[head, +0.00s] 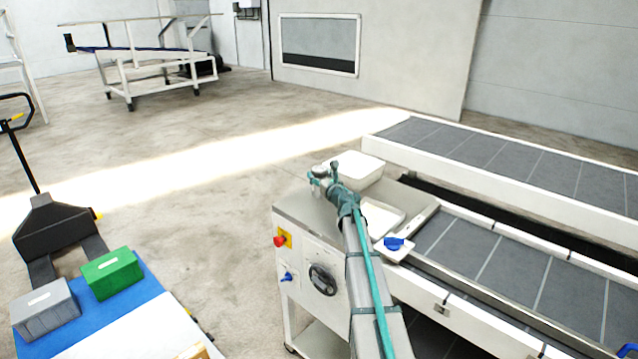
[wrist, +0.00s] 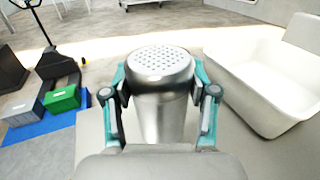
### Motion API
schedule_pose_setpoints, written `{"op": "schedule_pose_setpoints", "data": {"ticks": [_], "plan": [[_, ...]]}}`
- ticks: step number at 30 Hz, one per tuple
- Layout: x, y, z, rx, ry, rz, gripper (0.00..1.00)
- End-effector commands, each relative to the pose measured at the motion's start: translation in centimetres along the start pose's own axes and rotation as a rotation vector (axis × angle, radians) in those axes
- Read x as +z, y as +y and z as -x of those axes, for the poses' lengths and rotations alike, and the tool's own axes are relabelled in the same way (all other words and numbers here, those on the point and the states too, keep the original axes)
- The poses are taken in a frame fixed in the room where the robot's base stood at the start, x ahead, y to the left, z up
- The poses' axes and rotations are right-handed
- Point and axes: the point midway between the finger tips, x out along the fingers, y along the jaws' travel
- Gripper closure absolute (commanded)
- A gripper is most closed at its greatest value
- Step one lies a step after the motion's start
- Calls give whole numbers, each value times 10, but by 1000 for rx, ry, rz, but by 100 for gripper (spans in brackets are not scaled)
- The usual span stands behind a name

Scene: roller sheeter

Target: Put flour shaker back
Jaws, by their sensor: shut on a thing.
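The flour shaker (wrist: 160,98) is a silver metal cup with a perforated top, upright in the wrist view. My gripper (wrist: 160,100) is shut on it, with one teal finger on each side. Its base is hidden behind the gripper body, so I cannot tell whether it touches the surface below. In the head view my gripper (head: 325,176) is over the left end of the sheeter's top (head: 300,212); the shaker is hardly visible there.
A white bin (wrist: 265,85) stands close to the right of the gripper; it also shows in the head view (head: 358,170). A shallow white tray (head: 382,217) and a blue-handled object (head: 393,244) lie nearby. Grey (head: 46,308) and green (head: 112,273) crates stand lower left.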

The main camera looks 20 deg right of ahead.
Motion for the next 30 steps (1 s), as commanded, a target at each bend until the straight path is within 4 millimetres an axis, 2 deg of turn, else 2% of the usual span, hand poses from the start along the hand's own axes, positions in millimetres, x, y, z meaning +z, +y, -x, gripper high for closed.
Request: {"op": "schedule_pose_setpoints", "data": {"ticks": [3,7,20,21,25,30], "plan": [[-17,0,-2,0,2,-3,85],[-30,0,-2,1,0,0,85],[-36,0,-2,1,-1,0,85],[-35,0,-2,1,0,0,37],[-34,0,-2,1,0,0,17],[-34,0,-2,1,0,0,17]]}}
